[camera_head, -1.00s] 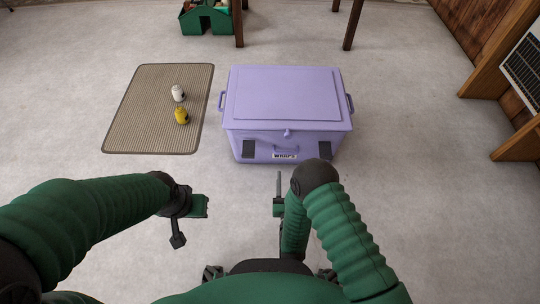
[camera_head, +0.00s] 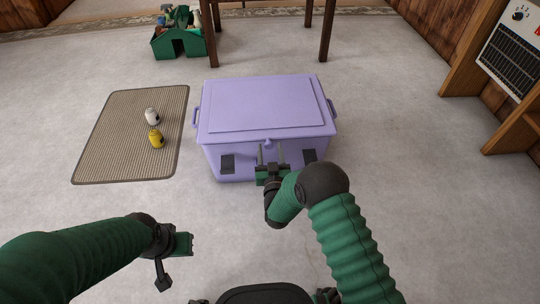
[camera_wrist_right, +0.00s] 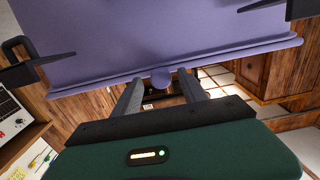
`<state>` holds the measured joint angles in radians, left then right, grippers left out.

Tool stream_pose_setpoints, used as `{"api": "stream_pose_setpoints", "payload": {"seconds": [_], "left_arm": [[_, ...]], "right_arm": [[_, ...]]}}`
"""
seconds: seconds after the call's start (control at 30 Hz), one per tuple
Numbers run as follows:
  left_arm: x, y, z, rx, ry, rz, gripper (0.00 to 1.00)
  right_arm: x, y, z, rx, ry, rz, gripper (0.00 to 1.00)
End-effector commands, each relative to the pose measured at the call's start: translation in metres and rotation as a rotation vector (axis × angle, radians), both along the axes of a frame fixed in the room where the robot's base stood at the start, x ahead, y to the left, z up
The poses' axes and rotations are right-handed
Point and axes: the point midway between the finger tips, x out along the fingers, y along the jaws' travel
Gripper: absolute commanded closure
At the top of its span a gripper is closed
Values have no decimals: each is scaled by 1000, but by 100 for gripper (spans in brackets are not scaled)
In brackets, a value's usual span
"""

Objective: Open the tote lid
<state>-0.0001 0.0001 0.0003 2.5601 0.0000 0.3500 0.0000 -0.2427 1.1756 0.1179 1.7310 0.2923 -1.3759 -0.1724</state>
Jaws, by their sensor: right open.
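The purple tote (camera_head: 250,163) stands on the floor ahead, and its lid (camera_head: 266,103) is shut. A small round knob (camera_head: 268,143) sits at the middle of the lid's front edge. My right gripper (camera_head: 271,153) is open at the front of the tote, just below the knob. In the right wrist view the knob (camera_wrist_right: 161,79) shows between and beyond the two fingers (camera_wrist_right: 160,95); I cannot tell if they touch it. My left gripper (camera_head: 175,262) is low at the left, away from the tote; its jaw opening is unclear.
A green carrier (camera_head: 179,42) and table legs (camera_head: 327,30) stand behind. A wooden shelf unit (camera_head: 512,120) is at the right.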

Motion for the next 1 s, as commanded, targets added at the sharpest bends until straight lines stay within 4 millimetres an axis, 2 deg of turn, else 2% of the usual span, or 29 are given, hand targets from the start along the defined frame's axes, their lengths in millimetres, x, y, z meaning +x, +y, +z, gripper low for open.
{"api": "stream_pose_setpoints", "payload": {"seconds": [0.2,0.23,0.6,1.0], "left_arm": [[0,0,1,0,0,0,100],[0,0,1,0,0,0,100],[0,0,1,0,0,0,100],[0,0,0,0,0,0,100]], "right_arm": [[1,0,1,0,1,0,50],[1,0,1,0,1,0,53],[0,0,0,0,1,0,100],[0,0,0,0,2,0,100]]}}
